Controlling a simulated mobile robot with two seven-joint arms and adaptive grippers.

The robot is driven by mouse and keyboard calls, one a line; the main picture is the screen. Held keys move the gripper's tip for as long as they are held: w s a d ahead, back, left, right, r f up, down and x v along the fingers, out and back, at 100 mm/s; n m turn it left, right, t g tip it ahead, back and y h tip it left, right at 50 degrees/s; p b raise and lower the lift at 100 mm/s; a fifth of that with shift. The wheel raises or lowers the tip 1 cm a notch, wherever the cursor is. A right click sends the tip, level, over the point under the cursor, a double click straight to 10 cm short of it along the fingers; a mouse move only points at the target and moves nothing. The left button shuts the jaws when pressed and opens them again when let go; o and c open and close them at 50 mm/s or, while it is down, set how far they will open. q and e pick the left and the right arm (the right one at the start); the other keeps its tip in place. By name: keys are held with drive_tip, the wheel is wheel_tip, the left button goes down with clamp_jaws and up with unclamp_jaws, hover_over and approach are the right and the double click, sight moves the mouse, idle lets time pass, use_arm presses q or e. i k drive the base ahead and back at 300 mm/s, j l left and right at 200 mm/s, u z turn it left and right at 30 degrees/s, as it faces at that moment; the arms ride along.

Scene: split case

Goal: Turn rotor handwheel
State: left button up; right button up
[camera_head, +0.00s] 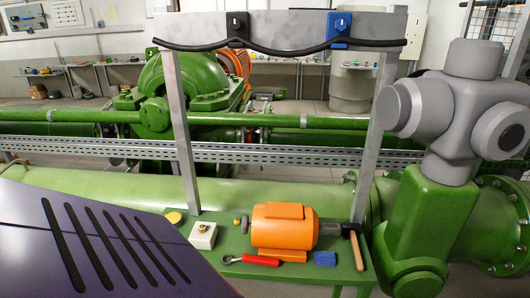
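I cannot make out a handwheel in the head view. A large green rounded casing (193,84) stands behind the green pipes at the upper left, with an orange ribbed part (236,64) at its right end. At the right, a large grey fitting with several round ends (448,108) sits on a green upright body (426,212); I cannot tell whether it carries a handwheel. Neither of my grippers is in view, so I cannot tell whether they are open or shut.
A dark slotted panel (95,250) fills the lower left.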

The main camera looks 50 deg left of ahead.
sight(246, 224)
drive_tip(key=k+j+u, duration=0.5)
drive_tip(key=j+u, duration=0.25)
drive_tip(key=j, duration=0.15)
drive_tip(key=k+j+u, duration=0.15)
drive_tip(key=j+u, duration=0.15)
drive_tip(key=i+j, duration=0.25)
drive_tip(key=j, duration=0.15)
drive_tip(key=i+j+z, duration=0.1)
drive_tip(key=j, duration=0.3)
drive_tip(key=i+j, duration=0.3)
drive_tip(key=j, duration=0.1)
